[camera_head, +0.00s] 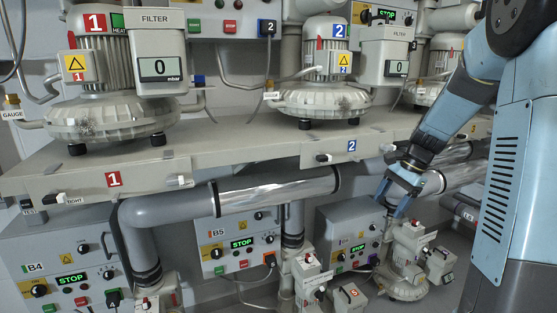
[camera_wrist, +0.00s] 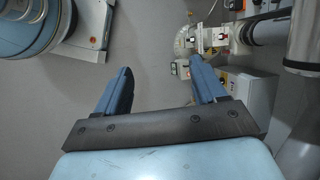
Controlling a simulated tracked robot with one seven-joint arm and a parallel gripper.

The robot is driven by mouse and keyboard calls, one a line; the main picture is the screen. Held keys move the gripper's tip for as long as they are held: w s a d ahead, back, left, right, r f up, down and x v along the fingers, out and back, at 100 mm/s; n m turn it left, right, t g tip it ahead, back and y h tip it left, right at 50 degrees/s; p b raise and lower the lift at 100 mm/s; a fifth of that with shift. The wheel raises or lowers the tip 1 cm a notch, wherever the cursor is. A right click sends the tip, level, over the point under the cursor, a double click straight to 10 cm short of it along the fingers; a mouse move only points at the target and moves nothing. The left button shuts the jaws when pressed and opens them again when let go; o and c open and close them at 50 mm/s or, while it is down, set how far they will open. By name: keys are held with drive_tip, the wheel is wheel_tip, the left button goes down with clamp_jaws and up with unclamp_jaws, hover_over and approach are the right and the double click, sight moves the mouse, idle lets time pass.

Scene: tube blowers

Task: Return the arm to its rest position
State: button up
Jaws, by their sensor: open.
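My gripper (camera_head: 395,200) hangs at the end of my blue arm on the right of the head view, pointing down in front of the pipes below the shelf. In the wrist view my gripper (camera_wrist: 165,90) shows two blue fingers spread wide apart. Nothing is between them but grey floor further off. In the head view the fingers overlap the region just above a small white pump unit (camera_head: 405,262). I cannot tell whether they touch anything there.
A shelf (camera_head: 245,152) carries blowers 1 (camera_head: 105,118) and 2 (camera_head: 322,100). Below it run grey pipes (camera_head: 170,208) and control boxes B4 (camera_head: 70,268) and B5 (camera_head: 240,245), showing STOP. In the wrist view pipework (camera_wrist: 265,28) lies at upper right; bare floor (camera_wrist: 155,50) is in the middle.

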drive_tip(key=s+a+r+n+t+h, duration=0.1)
drive_tip(key=s+r+n, duration=0.3)
drive_tip(key=s, duration=0.4)
drive_tip(key=s+a+r+n+t+h, duration=0.2)
drive_tip(key=s+a+r+n, duration=0.2)
drive_tip(key=s, duration=0.3)
drive_tip(key=s+a+r+n+t+h, duration=0.1)
drive_tip(key=s+a+r+n+t, duration=0.1)
drive_tip(key=s, duration=0.6)
drive_tip(key=shift+s+a+r+n, duration=0.3)
drive_tip(key=shift+s+r+n, duration=0.05)
drive_tip(key=shift+r+n, duration=0.55)
drive_tip(key=shift+s+n+t, duration=0.3)
drive_tip(key=shift+s+n, duration=0.1)
drive_tip(key=shift+s, duration=0.3)
drive_tip(key=shift+c, duration=0.4)
